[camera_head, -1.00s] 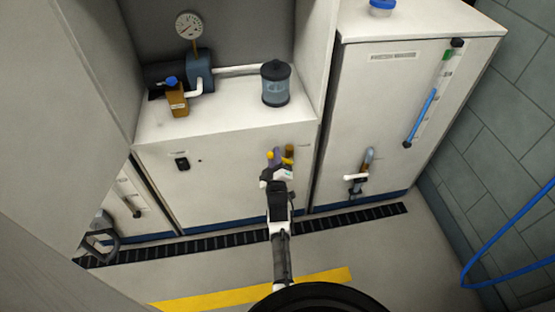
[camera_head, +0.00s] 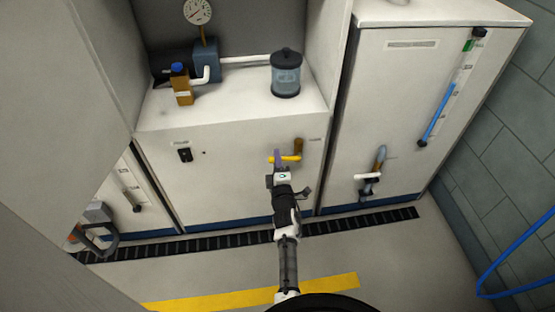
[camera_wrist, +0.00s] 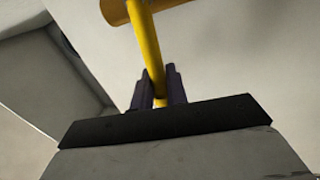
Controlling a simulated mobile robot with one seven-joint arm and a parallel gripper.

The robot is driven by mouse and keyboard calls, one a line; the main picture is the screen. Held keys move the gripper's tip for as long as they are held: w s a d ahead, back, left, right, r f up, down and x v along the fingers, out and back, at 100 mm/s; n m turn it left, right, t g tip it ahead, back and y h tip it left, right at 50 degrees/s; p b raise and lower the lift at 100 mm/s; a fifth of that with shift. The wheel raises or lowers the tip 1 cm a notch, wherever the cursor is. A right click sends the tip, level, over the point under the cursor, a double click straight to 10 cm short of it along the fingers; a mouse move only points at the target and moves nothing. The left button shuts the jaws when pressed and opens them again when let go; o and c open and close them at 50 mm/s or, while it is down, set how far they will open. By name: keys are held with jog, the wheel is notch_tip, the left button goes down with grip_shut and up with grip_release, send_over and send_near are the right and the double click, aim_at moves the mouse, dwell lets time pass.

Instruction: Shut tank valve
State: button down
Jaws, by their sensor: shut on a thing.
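A valve with a yellow lever (camera_head: 291,158) and a brass body (camera_head: 298,147) is on the front of the middle white cabinet. My gripper (camera_head: 277,158) is at the lever's left end, shut on it. In the wrist view, my gripper (camera_wrist: 160,85) has its two dark fingers on either side of the yellow lever (camera_wrist: 148,45), which runs up to the round brass body (camera_wrist: 116,10). In the head view the lever points left, roughly level. A second valve with a white handle (camera_head: 367,176) is low on the right cabinet, untouched.
The right cabinet (camera_head: 400,110) has a blue sight gauge (camera_head: 437,117). A clear canister (camera_head: 286,75), an amber bottle (camera_head: 181,88) and a pressure gauge (camera_head: 198,11) are above the middle cabinet. A dark floor grate (camera_head: 225,243) runs along the cabinet bases.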

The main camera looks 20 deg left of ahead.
jog(key=shift+s+a+r, duration=0.1)
jog(key=shift+a+r, duration=0.05)
jog(key=shift+a, duration=0.15)
jog(key=c, duration=1.5)
grip_release()
jog(key=shift+o, duration=0.2)
jog(key=shift+d, duration=0.1)
jog(key=shift+s+d+f, duration=0.1)
jog(key=shift+d+f, duration=0.05)
jog(key=shift+f, duration=0.05)
jog(key=v, duration=1.1)
jog(key=shift+s, duration=0.25)
jog(key=shift+d, duration=0.1)
